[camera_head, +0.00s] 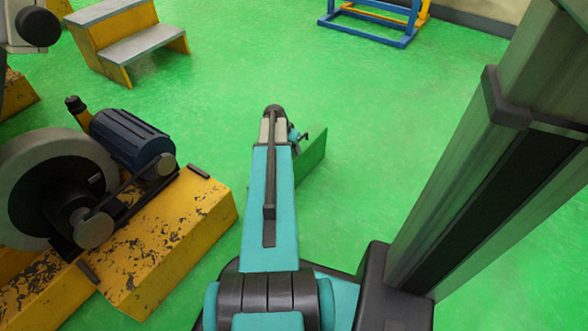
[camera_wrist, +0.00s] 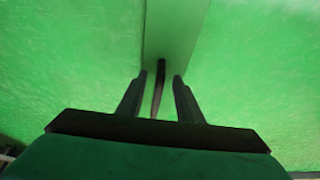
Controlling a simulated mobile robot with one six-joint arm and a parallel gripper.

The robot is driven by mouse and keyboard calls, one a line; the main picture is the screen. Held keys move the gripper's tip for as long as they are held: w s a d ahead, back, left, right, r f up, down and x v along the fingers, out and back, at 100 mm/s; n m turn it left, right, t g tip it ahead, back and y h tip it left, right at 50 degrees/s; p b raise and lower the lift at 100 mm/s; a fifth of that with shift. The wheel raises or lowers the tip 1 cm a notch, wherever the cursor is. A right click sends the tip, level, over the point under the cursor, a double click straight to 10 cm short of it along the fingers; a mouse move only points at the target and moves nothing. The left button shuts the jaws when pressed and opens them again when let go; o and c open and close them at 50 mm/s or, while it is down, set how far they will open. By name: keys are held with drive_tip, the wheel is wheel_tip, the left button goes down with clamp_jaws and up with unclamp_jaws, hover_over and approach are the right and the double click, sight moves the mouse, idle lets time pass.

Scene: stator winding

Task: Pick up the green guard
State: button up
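The green guard (camera_head: 312,156) is a flat green panel just beyond and right of my arm in the head view, standing steeply above or on the green floor; its lower left part is hidden by the arm. In the wrist view the guard (camera_wrist: 175,30) is a paler green strip at the top centre. A thin dark bar (camera_wrist: 158,88), seemingly its handle, runs from it toward my gripper. My gripper (camera_wrist: 159,76) has its two dark fingers apart, one on each side of the bar, with gaps visible. In the head view my gripper is mostly hidden by the arm.
A yellow, worn machine base (camera_head: 165,250) with a blue motor (camera_head: 132,138) and a large grey wheel (camera_head: 45,185) stands at left. A yellow step stool (camera_head: 130,45) is at the back left, a blue frame (camera_head: 370,22) at the back. The green floor around the guard is clear.

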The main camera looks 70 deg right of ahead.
drive_tip(key=shift+c, duration=0.5)
clamp_jaws()
drive_tip(key=shift+r, duration=0.15)
